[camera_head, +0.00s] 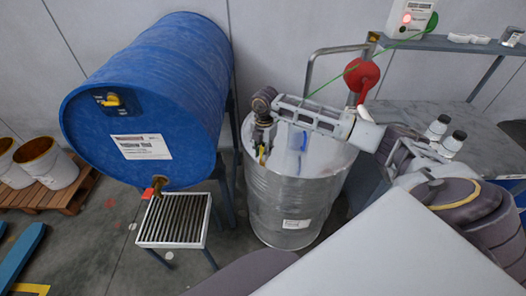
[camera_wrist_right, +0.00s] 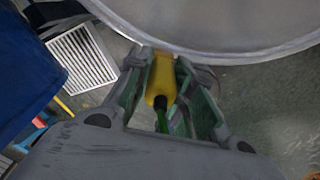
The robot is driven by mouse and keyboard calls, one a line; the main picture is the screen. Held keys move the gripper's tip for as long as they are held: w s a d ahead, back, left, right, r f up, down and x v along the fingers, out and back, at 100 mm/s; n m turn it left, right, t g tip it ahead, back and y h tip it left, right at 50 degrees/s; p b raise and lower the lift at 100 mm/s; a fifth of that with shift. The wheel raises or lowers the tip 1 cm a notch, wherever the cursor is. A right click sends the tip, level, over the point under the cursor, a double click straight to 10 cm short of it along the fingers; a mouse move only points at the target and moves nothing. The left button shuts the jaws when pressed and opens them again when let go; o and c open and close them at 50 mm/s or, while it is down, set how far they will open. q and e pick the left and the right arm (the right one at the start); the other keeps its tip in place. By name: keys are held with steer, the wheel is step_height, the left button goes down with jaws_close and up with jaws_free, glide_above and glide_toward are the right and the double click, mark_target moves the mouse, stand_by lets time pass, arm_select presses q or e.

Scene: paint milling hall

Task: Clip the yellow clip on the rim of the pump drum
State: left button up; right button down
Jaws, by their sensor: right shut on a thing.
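The pump drum (camera_head: 290,205) is a bare silver metal drum in the middle of the head view. My right gripper (camera_head: 263,142) points down at the left part of its rim. It is shut on the yellow clip (camera_wrist_right: 160,78), which has a green lead on its near end in the wrist view. A small bit of the clip (camera_head: 262,157) shows under the fingers in the head view. In the wrist view the clip's far end is close to the drum's curved edge (camera_wrist_right: 215,52); I cannot tell whether it touches or grips the rim. My left gripper is not in view.
A big blue drum (camera_head: 150,85) lies on a stand to the left, with a slatted grate (camera_head: 175,220) under its tap. A shelf with bottles (camera_head: 450,143) is at the right.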

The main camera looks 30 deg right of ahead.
steer(key=shift+f+b, duration=0.9)
steer(key=shift+f, duration=0.45)
stand_by(0.8)
steer(key=c, duration=1.2)
jaws_free()
steer(key=shift+o, duration=0.2)
steer(key=shift+r, duration=0.15)
steer(key=shift+w+d+r, duration=0.1)
steer(key=shift+d+r, duration=0.05)
steer(key=shift+r, duration=2.8)
steer(key=shift+d+r, duration=0.1)
steer(key=shift+r, duration=2.8)
